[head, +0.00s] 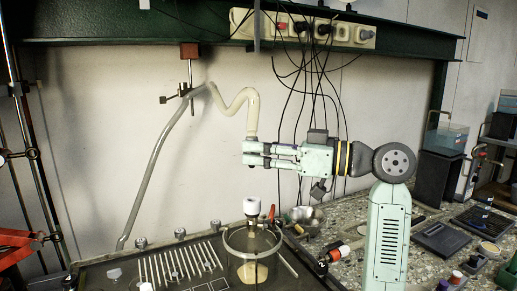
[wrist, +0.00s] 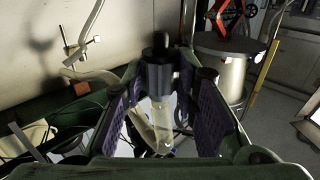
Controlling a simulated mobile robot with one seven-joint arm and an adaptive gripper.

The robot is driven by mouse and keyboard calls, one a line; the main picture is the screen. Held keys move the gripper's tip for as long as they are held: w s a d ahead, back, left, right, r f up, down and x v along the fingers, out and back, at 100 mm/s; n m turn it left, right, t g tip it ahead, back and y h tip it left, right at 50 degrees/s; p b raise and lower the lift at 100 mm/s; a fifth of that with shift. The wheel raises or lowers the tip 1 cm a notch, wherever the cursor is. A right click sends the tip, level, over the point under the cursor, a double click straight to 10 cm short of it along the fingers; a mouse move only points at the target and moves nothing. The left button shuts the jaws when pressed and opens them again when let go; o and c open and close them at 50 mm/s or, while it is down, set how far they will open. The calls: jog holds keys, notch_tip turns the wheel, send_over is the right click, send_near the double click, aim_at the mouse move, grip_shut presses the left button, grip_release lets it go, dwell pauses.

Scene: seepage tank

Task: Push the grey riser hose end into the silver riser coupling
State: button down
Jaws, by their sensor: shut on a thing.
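My gripper (head: 255,153) is shut on the end of the riser hose (head: 253,118), high above the bench. The hose looks cream near the gripper, curves in an S to the left and continues as a grey run toward the panel. In the wrist view a dark collar (wrist: 160,75) with a narrower dark tip sits between the fingers, and a translucent tube joins it. I cannot tell which fitting is the silver riser coupling.
A clamp on a rod (head: 188,95) stands by the hose's upper bend. Black cables (head: 312,110) hang from a power strip (head: 305,28) behind my gripper. Silver knobs (head: 180,233) line the dark panel's back edge.

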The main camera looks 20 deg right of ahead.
aim_at(259, 200)
jog(key=shift+f, duration=0.1)
jog(key=shift+w+f+b, duration=0.1)
jog(key=shift+f+b, duration=1.65)
jog(key=shift+f, duration=1.15)
jog(key=shift+f+b, duration=1.2)
jog(key=shift+f, duration=0.35)
jog(key=shift+r, duration=0.1)
